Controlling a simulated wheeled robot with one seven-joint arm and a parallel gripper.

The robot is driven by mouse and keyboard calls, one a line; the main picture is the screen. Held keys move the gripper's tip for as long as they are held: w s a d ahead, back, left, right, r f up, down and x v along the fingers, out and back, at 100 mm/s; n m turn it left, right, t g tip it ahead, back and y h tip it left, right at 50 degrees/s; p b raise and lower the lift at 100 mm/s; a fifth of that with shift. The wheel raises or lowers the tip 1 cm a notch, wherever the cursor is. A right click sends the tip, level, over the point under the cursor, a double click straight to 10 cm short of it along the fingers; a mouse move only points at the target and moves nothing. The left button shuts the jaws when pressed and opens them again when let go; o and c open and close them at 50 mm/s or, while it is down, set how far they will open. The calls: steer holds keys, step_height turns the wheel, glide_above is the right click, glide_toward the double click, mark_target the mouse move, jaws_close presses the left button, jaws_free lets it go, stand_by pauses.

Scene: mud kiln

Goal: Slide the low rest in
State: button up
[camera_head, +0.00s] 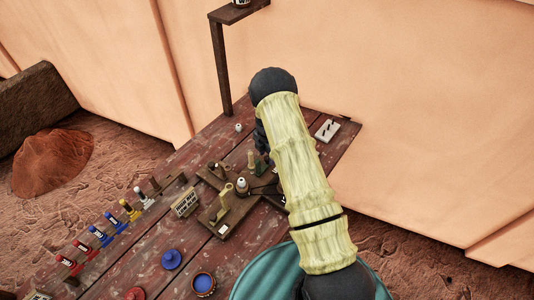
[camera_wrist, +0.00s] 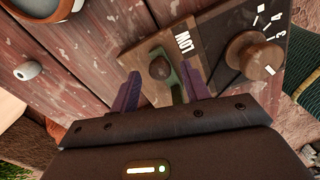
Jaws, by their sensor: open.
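In the wrist view, a wooden plate (camera_wrist: 150,50) carries a white "LOW" label (camera_wrist: 183,42). A round brown knob (camera_wrist: 159,68) and a green strip (camera_wrist: 181,88) show by the label. I take these to be the low rest, but cannot tell its full shape. My gripper (camera_wrist: 161,88) is open, its two purple fingers apart on either side of the knob and strip. I cannot tell whether a finger touches them.
A dial knob (camera_wrist: 254,54) on a dark panel sits right of the plate in the wrist view. In the head view, coloured bottles (camera_head: 102,236) line the table's left edge.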

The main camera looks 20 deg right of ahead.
steer(key=shift+f, duration=0.25)
jaws_close()
steer(key=shift+s+a, duration=0.75)
steer(key=shift+a, duration=0.2)
steer(key=shift+s+a, duration=0.65)
steer(key=shift+a, duration=0.15)
